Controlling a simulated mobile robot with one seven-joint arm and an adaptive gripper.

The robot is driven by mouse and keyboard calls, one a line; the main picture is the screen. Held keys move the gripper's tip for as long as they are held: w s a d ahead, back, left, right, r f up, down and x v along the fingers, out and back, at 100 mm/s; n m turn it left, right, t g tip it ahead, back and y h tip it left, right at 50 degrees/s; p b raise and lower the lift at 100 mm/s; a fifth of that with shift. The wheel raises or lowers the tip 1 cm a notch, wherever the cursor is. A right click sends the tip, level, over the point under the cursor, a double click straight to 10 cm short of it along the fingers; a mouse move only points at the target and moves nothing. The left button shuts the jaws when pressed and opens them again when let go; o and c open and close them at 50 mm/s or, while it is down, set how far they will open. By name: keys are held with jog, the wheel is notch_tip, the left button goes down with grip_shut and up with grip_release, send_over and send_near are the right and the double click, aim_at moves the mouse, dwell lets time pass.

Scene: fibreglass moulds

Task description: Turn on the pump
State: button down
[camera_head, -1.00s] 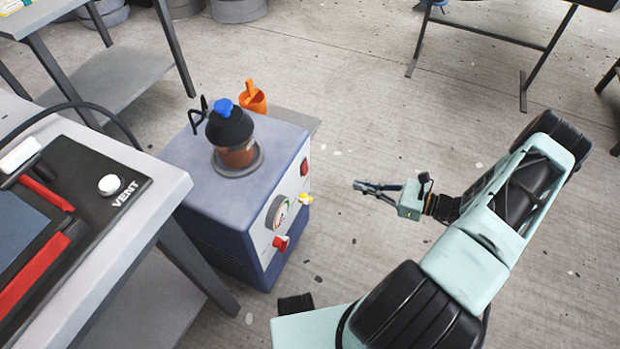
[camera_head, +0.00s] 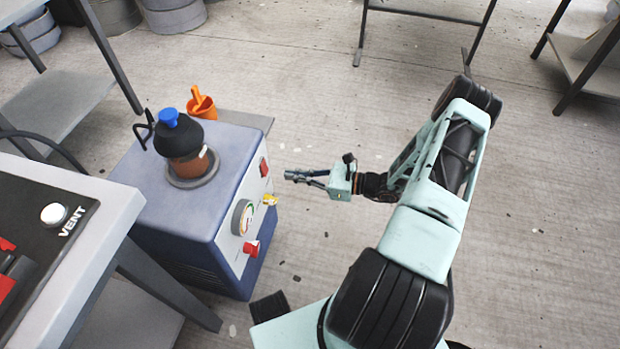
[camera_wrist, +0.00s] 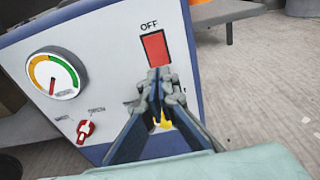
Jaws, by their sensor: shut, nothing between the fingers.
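The pump (camera_head: 190,210) is a blue box with a light front panel, standing on the floor left of my arm. Its red switch (camera_head: 264,167) is at the upper right of the panel. In the wrist view the red switch (camera_wrist: 155,47) sits below the word OFF. My gripper (camera_head: 288,174) is shut and empty, a little to the right of the panel, pointing at it. In the wrist view my gripper (camera_wrist: 159,78) appears just below the switch and covers its lower edge. Whether it touches the switch I cannot tell.
The panel also has a gauge (camera_wrist: 54,75), a red knob (camera_wrist: 85,130) and a yellow part (camera_wrist: 163,122), partly behind my fingers. A bench with a VENT button (camera_head: 54,214) stands at the left. An orange cup (camera_head: 202,105) is behind the pump. Floor to the right is open.

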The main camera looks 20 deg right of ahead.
jog(key=shift+b+x, duration=0.45)
jog(key=shift+x, duration=2.1)
jog(key=shift+w+a+f, duration=0.2)
jog(key=shift+a, duration=0.1)
send_near(267, 172)
jog(key=s+d+f, duration=0.2)
jog(key=s+d, duration=0.1)
jog(key=d, duration=0.2)
jog(key=shift+s+d+f+p, duration=0.2)
jog(key=shift+s+f+p, duration=0.1)
jog(key=shift+f+p, duration=0.1)
